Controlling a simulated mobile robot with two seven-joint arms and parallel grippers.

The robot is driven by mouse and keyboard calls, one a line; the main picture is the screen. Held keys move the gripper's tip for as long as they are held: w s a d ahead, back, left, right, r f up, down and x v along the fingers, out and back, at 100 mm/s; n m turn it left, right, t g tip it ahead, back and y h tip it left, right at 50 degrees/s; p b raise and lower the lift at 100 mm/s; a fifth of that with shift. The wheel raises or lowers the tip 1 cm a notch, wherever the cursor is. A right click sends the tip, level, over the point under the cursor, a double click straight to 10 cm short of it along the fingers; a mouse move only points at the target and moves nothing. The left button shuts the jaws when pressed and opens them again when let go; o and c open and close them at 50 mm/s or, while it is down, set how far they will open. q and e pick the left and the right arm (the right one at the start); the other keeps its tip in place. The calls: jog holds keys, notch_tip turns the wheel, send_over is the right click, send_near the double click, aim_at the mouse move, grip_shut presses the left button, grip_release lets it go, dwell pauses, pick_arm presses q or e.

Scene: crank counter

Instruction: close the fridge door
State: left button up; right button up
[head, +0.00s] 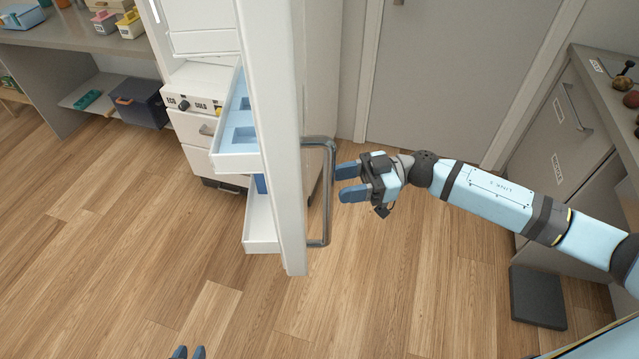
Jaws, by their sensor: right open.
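The white fridge door (275,110) stands open and is seen nearly edge-on in the middle of the head view. Its inner side faces left and carries an upper shelf bin (237,162) and a lower one (260,228). A grey bar handle (328,200) is on its right-hand outer face. My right gripper (345,182) is open and empty, just right of the handle, with its fingers pointing left at it. I see no clear contact. Only the fingertips of my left gripper (188,352) show at the bottom edge, away from the door.
A white cabinet with knobs (195,103) stands behind the door on the left. A shelf bench (60,40) with small containers is further left. A grey counter (565,130) is at right, with a dark block (538,296) on the floor. The wooden floor in front is clear.

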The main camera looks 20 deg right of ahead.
jog(key=a, duration=0.5)
jog(key=shift+w+a+p, duration=0.15)
jog(key=shift+w+p, duration=0.05)
jog(key=shift+p, duration=0.1)
grip_shut()
